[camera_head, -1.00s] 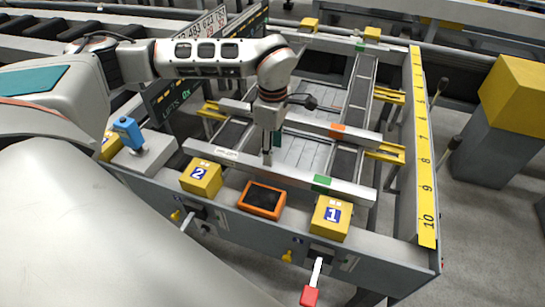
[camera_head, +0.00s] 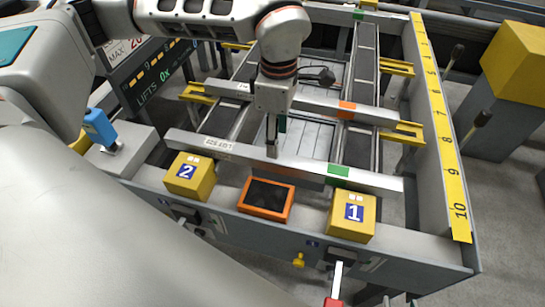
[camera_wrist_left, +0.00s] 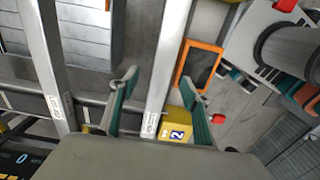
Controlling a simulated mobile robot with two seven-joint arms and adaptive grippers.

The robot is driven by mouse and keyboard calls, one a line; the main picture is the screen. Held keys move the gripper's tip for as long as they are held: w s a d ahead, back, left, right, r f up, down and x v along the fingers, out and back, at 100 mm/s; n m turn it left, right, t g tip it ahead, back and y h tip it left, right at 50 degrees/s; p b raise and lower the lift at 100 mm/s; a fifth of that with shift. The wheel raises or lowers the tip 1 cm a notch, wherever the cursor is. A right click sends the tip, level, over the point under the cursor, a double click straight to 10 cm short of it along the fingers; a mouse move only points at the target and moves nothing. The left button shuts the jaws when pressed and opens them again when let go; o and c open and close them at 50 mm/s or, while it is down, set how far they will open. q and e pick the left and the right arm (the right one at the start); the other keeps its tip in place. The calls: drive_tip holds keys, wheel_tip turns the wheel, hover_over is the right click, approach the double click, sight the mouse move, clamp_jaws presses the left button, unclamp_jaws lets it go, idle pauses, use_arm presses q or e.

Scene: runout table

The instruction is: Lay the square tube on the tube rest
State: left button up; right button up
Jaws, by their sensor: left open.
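The nearer square tube (camera_head: 307,170), grey with a white label and a green band, lies across the two belts at the front of the table. A second square tube (camera_head: 320,103), with an orange band, lies parallel behind it. Yellow brackets (camera_head: 411,135) stand near that tube's ends; I cannot tell whether it rests on them. My left gripper (camera_head: 272,150) points down at the nearer tube, between its label and green band. In the left wrist view its open fingers (camera_wrist_left: 158,90) appear on either side of this tube (camera_wrist_left: 170,75). Dark tips at the head view's bottom edge may be my right gripper (camera_head: 398,300).
A blue-handled joystick (camera_head: 100,127) stands at left. A yellow scale (camera_head: 440,125) runs along the right wall. A red-tipped lever (camera_head: 337,285) sticks out in front.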

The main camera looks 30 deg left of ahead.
sight(276, 162)
use_arm(q)
wheel_tip(276, 162, down, 2)
drive_tip(key=shift+s+d+f, duration=0.1)
drive_tip(key=shift+d+f, duration=0.05)
drive_tip(key=shift+f, duration=0.1)
drive_tip(key=f, duration=0.5)
drive_tip(key=shift+s+b, duration=0.2)
drive_tip(key=shift+b, duration=0.15)
clamp_jaws()
